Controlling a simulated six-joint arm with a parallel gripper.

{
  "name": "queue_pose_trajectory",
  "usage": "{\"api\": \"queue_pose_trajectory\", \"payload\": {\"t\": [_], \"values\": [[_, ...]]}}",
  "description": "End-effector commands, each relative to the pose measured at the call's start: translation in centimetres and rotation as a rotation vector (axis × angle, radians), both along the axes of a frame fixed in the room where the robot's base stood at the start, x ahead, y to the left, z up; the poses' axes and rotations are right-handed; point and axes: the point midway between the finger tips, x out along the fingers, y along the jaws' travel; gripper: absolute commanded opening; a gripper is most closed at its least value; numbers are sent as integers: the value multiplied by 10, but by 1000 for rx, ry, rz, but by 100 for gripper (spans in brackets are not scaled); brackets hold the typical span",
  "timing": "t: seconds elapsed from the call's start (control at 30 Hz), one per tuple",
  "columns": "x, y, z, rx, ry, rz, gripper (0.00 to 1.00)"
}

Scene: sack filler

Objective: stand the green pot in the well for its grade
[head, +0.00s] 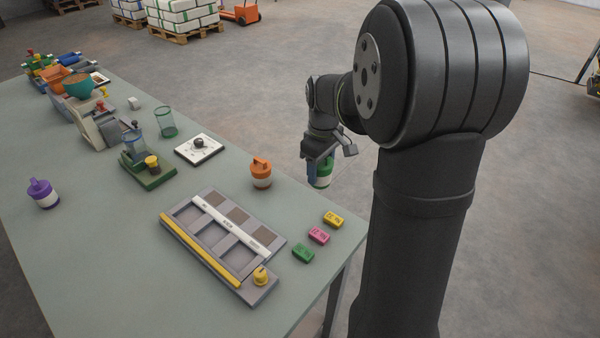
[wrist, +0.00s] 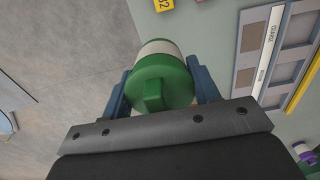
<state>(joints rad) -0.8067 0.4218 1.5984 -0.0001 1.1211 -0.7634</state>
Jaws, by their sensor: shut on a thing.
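My gripper (head: 320,165) is shut on the green pot (head: 324,174), which hangs above the right edge of the table in the head view. In the wrist view, the green pot (wrist: 160,84) sits between my blue fingers, its green knobbed lid towards the camera and a white band beyond it. The grey well tray (head: 247,290) lies on the table, apart from the pot. It has two rows of wells, one with brown floors, and a white lettered strip (head: 230,224) between them. The lettering is too small to read in the head view.
An orange pot (head: 260,173) stands behind the tray; a purple pot (head: 43,193) stands far left. Yellow (head: 333,220), pink (head: 319,236) and green (head: 303,253) tags lie right of the tray.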

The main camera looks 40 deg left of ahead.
Motion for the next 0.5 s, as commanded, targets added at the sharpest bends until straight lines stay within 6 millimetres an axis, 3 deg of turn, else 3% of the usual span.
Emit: {"api": "queue_pose_trajectory", "payload": {"t": [0.13, 0.27, 0.37, 0.5], "values": [[6, -16, 11, 1, -1, -1, 33], [-2, -15, 15, 0, 0, 3, 33], [-23, -4, 16, 0, 0, 7, 33], [-69, 17, 16, 0, 0, 11, 33]]}}
